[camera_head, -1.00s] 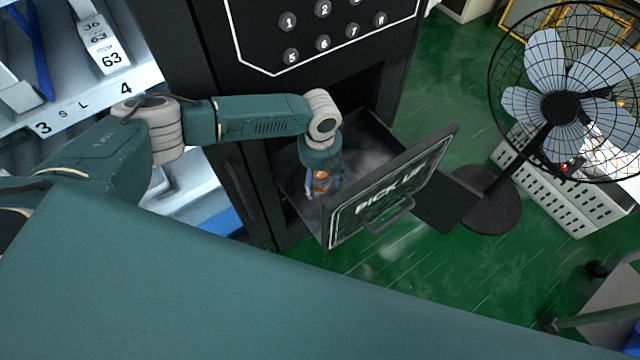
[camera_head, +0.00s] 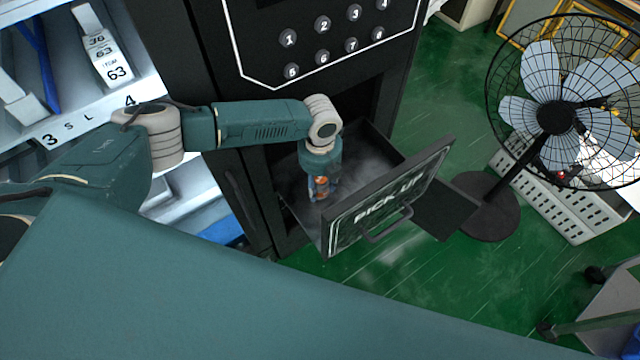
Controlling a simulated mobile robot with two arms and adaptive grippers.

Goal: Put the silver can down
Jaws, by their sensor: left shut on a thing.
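My left gripper (camera_head: 320,190) reaches down into the open black pick-up drawer (camera_head: 300,215) of the vending machine. It is shut on a small can (camera_head: 321,186), of which only an orange and pale patch shows between the fingers. The can is inside the drawer space, behind the drawer's front panel marked "PICK UP" (camera_head: 385,200). I cannot tell whether the can touches the drawer floor. My right gripper is not in view.
The machine's keypad (camera_head: 335,40) is above the drawer. Shelves (camera_head: 90,125) with price tags stand at the left. A black fan (camera_head: 553,117) and a white perforated crate (camera_head: 575,205) stand at the right.

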